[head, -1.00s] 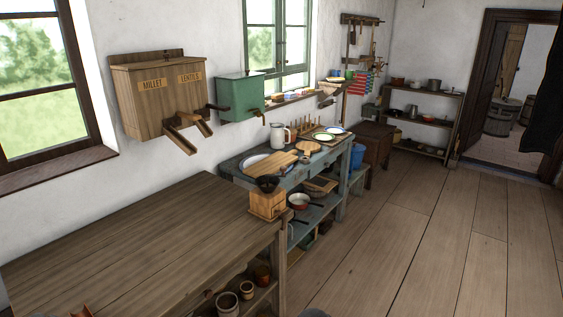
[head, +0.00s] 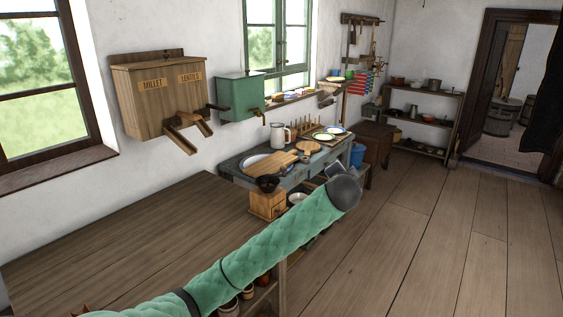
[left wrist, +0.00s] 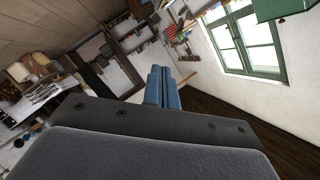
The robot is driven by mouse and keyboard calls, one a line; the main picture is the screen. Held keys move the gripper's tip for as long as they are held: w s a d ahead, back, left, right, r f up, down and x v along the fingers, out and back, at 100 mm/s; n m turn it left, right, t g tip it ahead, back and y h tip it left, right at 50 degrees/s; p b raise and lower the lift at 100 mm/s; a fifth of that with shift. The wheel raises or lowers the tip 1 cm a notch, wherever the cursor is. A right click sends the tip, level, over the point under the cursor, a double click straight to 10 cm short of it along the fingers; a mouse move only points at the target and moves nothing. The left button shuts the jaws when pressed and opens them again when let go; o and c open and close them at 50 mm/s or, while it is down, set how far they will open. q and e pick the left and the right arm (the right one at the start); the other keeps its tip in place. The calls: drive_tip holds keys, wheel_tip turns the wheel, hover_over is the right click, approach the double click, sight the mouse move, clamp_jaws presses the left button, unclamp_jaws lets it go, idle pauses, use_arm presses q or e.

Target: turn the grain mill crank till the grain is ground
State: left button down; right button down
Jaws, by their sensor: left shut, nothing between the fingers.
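The grain mill (head: 267,204), a small wooden box with a dark bowl-shaped hopper (head: 267,183) on top, stands at the far right corner of the wooden table. Its crank is too small or hidden to make out. The mill is not seen there. My right gripper is not in view.
The wooden table (head: 150,230) has a wide bare top. A blue-grey bench (head: 238,172) behind it holds boards, plates and a jug. A millet and lentils dispenser (head: 160,95) and a green box (head: 241,97) hang on the wall. The floor at right is clear.

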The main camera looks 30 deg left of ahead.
use_arm(q)
drive_tip(key=w+a+r+m+t+h, duration=0.15)
drive_tip(key=r+m+t+h, duration=0.5)
drive_tip(key=r+m, duration=1)
drive_tip(key=w+r+m+t+h, duration=0.25)
drive_tip(key=r+m+h, duration=0.85)
drive_tip(key=r, duration=1)
drive_tip(key=w+a+f+m+g+y, duration=0.2)
drive_tip(key=f+m+g, duration=0.2)
drive_tip(key=f+m, duration=0.4)
drive_tip(key=w+a+f+m+g+y, duration=0.2)
drive_tip(key=f+m+g, duration=0.35)
drive_tip(key=f, duration=0.45)
drive_tip(key=w+a+f+m+g+y, duration=0.2)
drive_tip(key=a+f+m+g+y, duration=0.15)
drive_tip(key=f+m, duration=0.5)
drive_tip(key=s+a+f+m+g+y, duration=0.2)
drive_tip(key=s+a+f+g+y, duration=0.2)
drive_tip(key=a, duration=0.3)
drive_tip(key=s+a+f+m+g+y, duration=0.3)
drive_tip(key=s+a+f+g+y, duration=0.1)
drive_tip(key=s+a+f, duration=0.1)
drive_tip(key=shift+s+a+f, duration=0.35)
drive_tip(key=shift+s+a, duration=0.1)
drive_tip(key=shift+a, duration=0.7)
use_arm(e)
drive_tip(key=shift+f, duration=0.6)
